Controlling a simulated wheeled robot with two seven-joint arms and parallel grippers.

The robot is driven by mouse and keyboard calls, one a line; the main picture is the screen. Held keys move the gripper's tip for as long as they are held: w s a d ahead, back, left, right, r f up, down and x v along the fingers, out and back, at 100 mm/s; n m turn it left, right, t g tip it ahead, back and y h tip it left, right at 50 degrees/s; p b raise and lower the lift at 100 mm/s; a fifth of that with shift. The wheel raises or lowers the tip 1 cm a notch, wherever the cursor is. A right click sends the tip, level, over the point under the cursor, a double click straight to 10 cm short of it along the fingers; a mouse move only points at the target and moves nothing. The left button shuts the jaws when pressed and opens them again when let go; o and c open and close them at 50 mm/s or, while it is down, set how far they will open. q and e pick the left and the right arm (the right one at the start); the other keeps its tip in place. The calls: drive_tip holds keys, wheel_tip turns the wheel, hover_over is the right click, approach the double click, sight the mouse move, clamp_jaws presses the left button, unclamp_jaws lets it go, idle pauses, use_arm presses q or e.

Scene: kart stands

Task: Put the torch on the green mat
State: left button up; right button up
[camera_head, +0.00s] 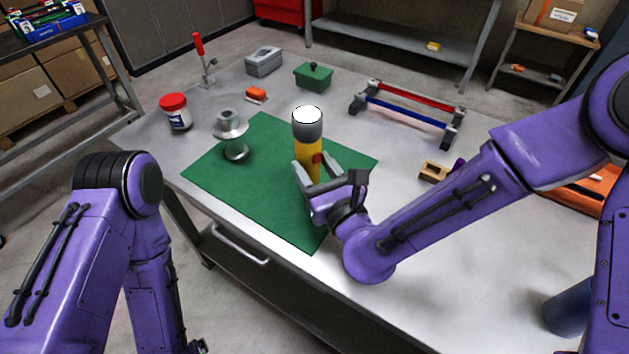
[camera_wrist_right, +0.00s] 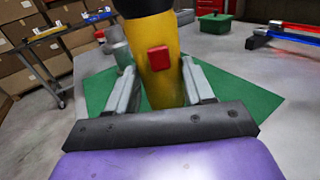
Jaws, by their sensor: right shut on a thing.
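The torch (camera_head: 307,140) is yellow with a grey head, a white lens on top and a red button. It stands upright over the green mat (camera_head: 265,207). My right gripper (camera_head: 316,181) is shut on the torch's lower body. In the right wrist view the torch (camera_wrist_right: 162,65) rises between the two fingers of my right gripper (camera_wrist_right: 160,88), with the green mat (camera_wrist_right: 250,96) behind. I cannot tell whether the torch's base touches the mat; the fingers hide it. My left arm is at the lower left, and its gripper shows too little to read.
A metal spool-like part (camera_head: 231,128) stands on the mat's left side. A red-lidded jar (camera_head: 175,112), an orange block (camera_head: 256,95), a green box (camera_head: 313,76), a grey box (camera_head: 264,61) and a red-and-blue rack (camera_head: 408,112) stand around the mat. The mat's front is clear.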

sight(315, 180)
wheel_tip(315, 180, down, 3)
drive_tip(key=shift+w+f, duration=0.1)
drive_tip(key=shift+w, duration=0.05)
drive_tip(key=shift+w+f, duration=0.15)
drive_tip(key=shift+f, duration=0.1)
